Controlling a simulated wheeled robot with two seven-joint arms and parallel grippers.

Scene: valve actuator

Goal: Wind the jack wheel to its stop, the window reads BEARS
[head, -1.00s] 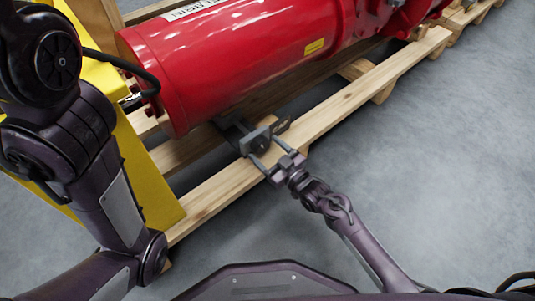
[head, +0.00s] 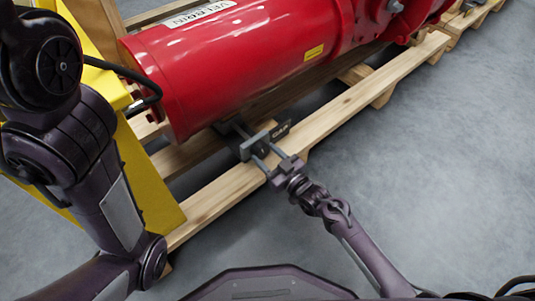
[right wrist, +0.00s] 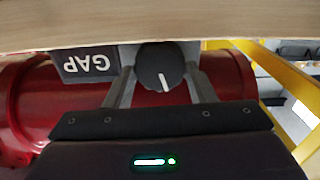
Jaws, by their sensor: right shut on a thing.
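The jack wheel (right wrist: 160,66) is a dark round knob with a white index line, between the two fingers of my right gripper (right wrist: 160,80) in the right wrist view. In the head view my right gripper (head: 267,156) reaches the jack's grey block (head: 254,147) low at the pallet's side, and is shut on the wheel. The wheel is mostly hidden there. The window plate (right wrist: 87,64) beside the wheel reads GAP, upside down in the wrist view; it also shows in the head view (head: 281,131). My left arm is at the left; its gripper is out of frame.
The red actuator cylinder (head: 235,65) lies above the jack on a wooden pallet (head: 215,198). A yellow stand (head: 150,185) and a black cable (head: 125,66) are at the left. The grey floor at right is clear.

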